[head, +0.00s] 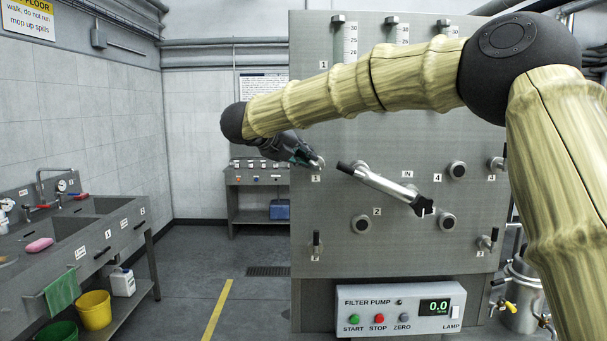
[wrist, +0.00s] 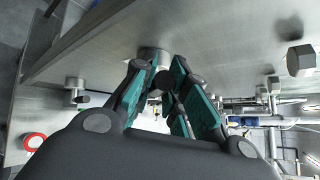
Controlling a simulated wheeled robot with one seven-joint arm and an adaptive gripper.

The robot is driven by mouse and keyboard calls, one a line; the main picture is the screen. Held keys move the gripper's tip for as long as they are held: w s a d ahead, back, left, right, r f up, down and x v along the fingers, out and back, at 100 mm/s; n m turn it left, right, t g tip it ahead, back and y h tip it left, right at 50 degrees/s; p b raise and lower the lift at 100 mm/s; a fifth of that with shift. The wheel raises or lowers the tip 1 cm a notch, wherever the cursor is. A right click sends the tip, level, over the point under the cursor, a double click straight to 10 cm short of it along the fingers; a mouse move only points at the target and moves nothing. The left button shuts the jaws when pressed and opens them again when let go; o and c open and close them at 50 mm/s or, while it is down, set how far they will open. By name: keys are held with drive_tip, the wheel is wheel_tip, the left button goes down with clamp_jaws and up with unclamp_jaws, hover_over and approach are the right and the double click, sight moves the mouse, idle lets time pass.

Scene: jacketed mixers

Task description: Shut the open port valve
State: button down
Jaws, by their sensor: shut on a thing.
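Port valve 1 (head: 318,163) is on the left edge of the upright steel panel (head: 400,262), above a label 1. My gripper (head: 301,156) reaches it from the left and is shut on its dark handle. In the wrist view, the fingers of my gripper (wrist: 163,82) close around the dark handle (wrist: 164,79) in front of a round metal valve body (wrist: 152,55). The fingers hide most of the handle, so I cannot tell its exact angle. Port valve 2 (head: 316,241), lower on the same edge, has its black handle upright. Two similar valves (head: 496,163) (head: 487,242) are on the right edge.
A metal swing pipe (head: 388,184) with dark ends slants across the panel, right of my gripper. Several round ports (head: 362,224) stick out around it. The filter pump box (head: 400,309) is below. A sink bench (head: 80,228) stands left; the floor between is clear.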

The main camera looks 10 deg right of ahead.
drive_tip(key=m+y+b, duration=0.1)
drive_tip(key=d+y+b, duration=0.1)
drive_tip(key=b, duration=0.1)
drive_tip(key=shift+s+d+r+m+y, duration=0.15)
drive_tip(key=shift+d+r+m+y, duration=0.15)
drive_tip(key=shift+m+y, duration=0.1)
drive_tip(key=shift+s+d+r+m+y+b, duration=0.15)
drive_tip(key=shift+d+m+y+b, duration=0.2)
drive_tip(key=shift+y+b, duration=0.25)
drive_tip(key=shift+w+d+r+m+y+b, duration=0.1)
drive_tip(key=shift+d+m+y+b, duration=0.3)
drive_tip(key=shift+y, duration=0.35)
drive_tip(key=shift+s+d+r+m+y+b, duration=0.15)
drive_tip(key=shift+m+y+b, duration=0.1)
drive_tip(key=shift+y+b, duration=0.35)
drive_tip(key=c, duration=1.4)
unclamp_jaws()
drive_tip(key=shift+d, duration=0.1)
drive_tip(key=v, duration=1.2)
drive_tip(key=shift+d, duration=0.15)
